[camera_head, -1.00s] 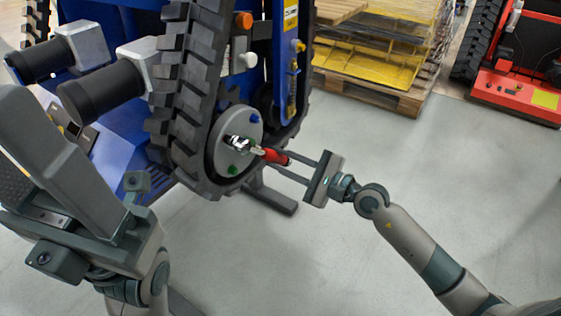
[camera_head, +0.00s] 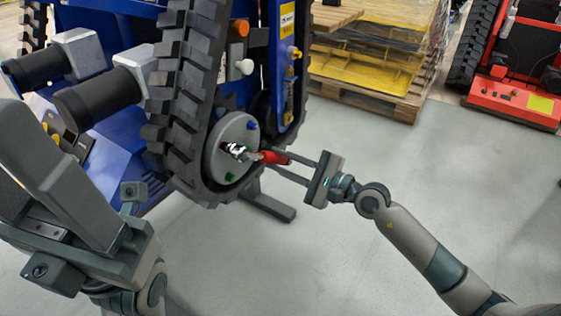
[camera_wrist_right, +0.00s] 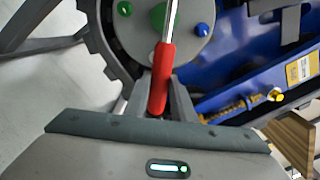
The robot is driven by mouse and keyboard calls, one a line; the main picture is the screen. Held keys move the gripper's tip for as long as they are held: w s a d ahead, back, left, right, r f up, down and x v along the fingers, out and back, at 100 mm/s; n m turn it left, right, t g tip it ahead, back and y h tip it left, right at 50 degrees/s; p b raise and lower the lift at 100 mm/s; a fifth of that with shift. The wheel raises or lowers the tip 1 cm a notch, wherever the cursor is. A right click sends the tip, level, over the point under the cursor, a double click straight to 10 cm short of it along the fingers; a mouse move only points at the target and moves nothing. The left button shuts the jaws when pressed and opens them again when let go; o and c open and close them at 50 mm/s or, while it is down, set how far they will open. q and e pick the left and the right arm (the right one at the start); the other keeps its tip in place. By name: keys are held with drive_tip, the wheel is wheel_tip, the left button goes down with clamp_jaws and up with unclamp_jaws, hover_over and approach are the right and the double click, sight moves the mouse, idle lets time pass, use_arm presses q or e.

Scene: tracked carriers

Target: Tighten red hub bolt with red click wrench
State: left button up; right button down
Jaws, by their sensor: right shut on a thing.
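The red click wrench (camera_head: 272,158) has a red handle and a shiny metal head. My right gripper (camera_head: 285,163) is shut on its red handle, which also shows between the fingers in the right wrist view (camera_wrist_right: 163,75). The wrench head (camera_head: 238,151) lies against the face of the round grey hub (camera_head: 218,168) on the tracked carrier. The red hub bolt cannot be made out; the wrench head covers that part. Blue (camera_head: 251,125) and green (camera_head: 230,177) bolts show on the hub.
The black rubber track (camera_head: 178,110) runs around the hub on the blue carrier (camera_head: 115,30). A pallet with yellow sheets (camera_head: 370,70) and a red tracked machine (camera_head: 510,100) stand behind. The grey floor (camera_head: 430,190) at the right is clear.

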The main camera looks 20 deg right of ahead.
drive_tip(key=shift+r, duration=0.15)
drive_tip(key=shift+w+d+r+n, duration=0.3)
drive_tip(key=shift+d+r+n, duration=0.05)
drive_tip(key=shift+r+n, duration=0.2)
drive_tip(key=shift+r, duration=0.1)
drive_tip(key=shift+w+d+r+n+b, duration=0.2)
drive_tip(key=shift+d+r+n+b, duration=0.1)
drive_tip(key=shift+r+n+b, duration=0.2)
drive_tip(key=shift+r, duration=0.15)
idle(0.3)
drive_tip(key=shift+w+d+r+n, duration=0.25)
drive_tip(key=shift+d+r+n, duration=0.05)
drive_tip(key=shift+r+n, duration=0.35)
drive_tip(key=shift+f, duration=0.15)
